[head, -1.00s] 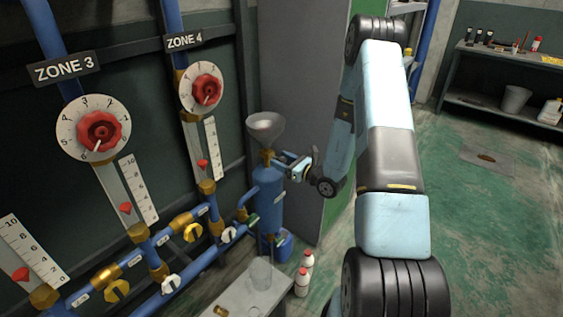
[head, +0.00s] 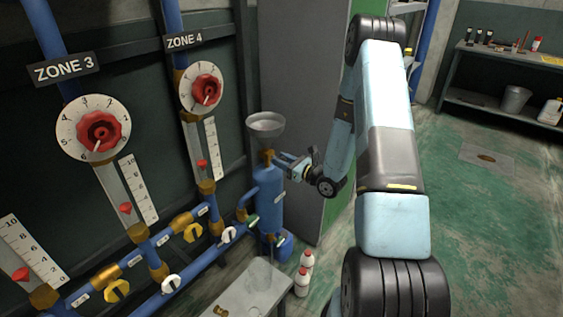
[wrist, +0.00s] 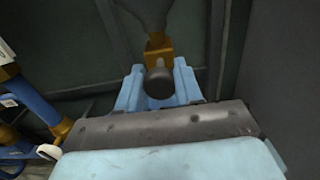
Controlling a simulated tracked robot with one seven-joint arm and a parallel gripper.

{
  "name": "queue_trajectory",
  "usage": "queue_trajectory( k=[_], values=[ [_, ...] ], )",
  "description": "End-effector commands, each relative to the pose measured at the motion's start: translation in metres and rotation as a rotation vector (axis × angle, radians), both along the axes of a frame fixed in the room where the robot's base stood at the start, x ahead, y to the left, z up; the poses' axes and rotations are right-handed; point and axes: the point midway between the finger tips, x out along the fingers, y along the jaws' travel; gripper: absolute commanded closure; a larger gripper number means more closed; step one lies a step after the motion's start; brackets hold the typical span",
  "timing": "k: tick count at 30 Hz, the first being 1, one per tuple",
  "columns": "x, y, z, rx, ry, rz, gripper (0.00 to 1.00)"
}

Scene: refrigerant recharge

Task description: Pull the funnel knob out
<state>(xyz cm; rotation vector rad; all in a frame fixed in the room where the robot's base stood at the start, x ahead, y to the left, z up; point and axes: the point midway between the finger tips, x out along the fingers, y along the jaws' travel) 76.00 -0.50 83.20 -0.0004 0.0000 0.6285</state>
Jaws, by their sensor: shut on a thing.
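The grey funnel (head: 265,123) stands on the brass fitting (head: 267,157) atop a blue cylinder (head: 269,200) in the head view. In the wrist view the funnel (wrist: 143,12) shows dimly above the brass fitting (wrist: 157,48). The dark round funnel knob (wrist: 160,84) sits in front of the fitting, between my gripper's two light-blue fingers. My gripper (head: 284,159) reaches the fitting from the right and is shut on the knob. The knob is too small to make out in the head view.
Zone 3 and Zone 4 dials (head: 201,87) and blue pipes with valves (head: 193,233) lie to the left. A small table (head: 240,298) and white bottles (head: 302,282) stand below. A grey cabinet (head: 300,80) is behind. Green floor to the right is mostly clear.

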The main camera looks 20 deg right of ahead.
Motion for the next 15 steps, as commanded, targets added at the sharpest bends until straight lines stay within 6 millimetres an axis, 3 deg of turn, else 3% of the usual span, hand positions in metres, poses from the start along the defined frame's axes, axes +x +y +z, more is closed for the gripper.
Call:
queue_trajectory(
  k=[15],
  values=[
    [-0.026,-0.018,-0.001,0.000,0.003,0.000,1.00]
  ],
)
